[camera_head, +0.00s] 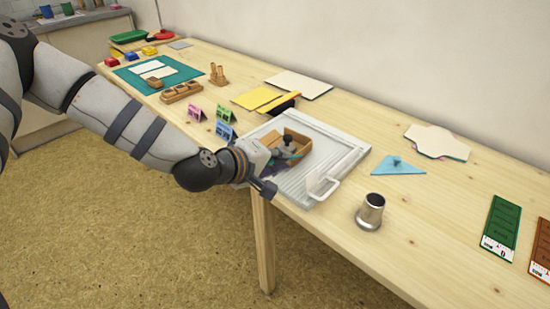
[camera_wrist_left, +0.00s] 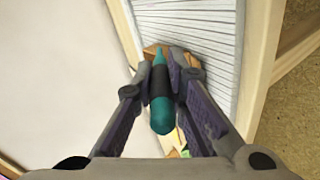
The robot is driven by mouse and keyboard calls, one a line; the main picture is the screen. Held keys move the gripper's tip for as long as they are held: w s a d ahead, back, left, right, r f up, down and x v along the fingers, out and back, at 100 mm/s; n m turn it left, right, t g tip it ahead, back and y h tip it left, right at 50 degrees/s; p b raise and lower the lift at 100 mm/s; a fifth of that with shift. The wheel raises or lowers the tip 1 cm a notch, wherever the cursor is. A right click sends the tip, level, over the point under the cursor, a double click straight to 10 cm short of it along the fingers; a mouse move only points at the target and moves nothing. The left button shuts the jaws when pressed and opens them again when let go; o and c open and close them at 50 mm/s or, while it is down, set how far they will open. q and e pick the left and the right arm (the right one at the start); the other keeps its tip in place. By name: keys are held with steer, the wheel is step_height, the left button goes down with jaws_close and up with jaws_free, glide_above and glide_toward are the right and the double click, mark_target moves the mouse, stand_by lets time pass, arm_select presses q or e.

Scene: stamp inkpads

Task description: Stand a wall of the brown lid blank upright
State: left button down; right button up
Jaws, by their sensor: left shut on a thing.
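The brown lid blank (camera_head: 299,138) lies on a grey ribbed board (camera_head: 340,150) at the table's front edge. At least one wall at its back stands raised; the rest is partly hidden by my gripper. My left gripper (camera_head: 286,150) is over the blank, shut on a teal and black tool (camera_wrist_left: 160,100). In the left wrist view the tool lies between the fingers, its tip towards the blank. A bit of brown blank (camera_wrist_left: 200,60) shows beside the fingertips; whether the tool touches it I cannot tell. My right gripper is out of view.
A clear handle (camera_head: 322,184) stands at the board's front right. A metal cup (camera_head: 370,212) and a blue triangle (camera_head: 398,167) are to the right. The table between cup and green strip (camera_head: 502,228) is clear.

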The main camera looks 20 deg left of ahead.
arm_select(q)
steer(key=shift+s+d+r, duration=0.1)
steer(key=shift+d+r, duration=0.25)
step_height(320, 180, up, 7)
steer(key=shift+s+d+p, duration=0.15)
steer(key=shift+d+p, duration=0.2)
steer(key=shift+d, duration=0.05)
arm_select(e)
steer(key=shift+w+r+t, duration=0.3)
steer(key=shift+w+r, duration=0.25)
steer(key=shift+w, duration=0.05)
arm_select(q)
steer(key=shift+a, duration=0.1)
stand_by(0.4)
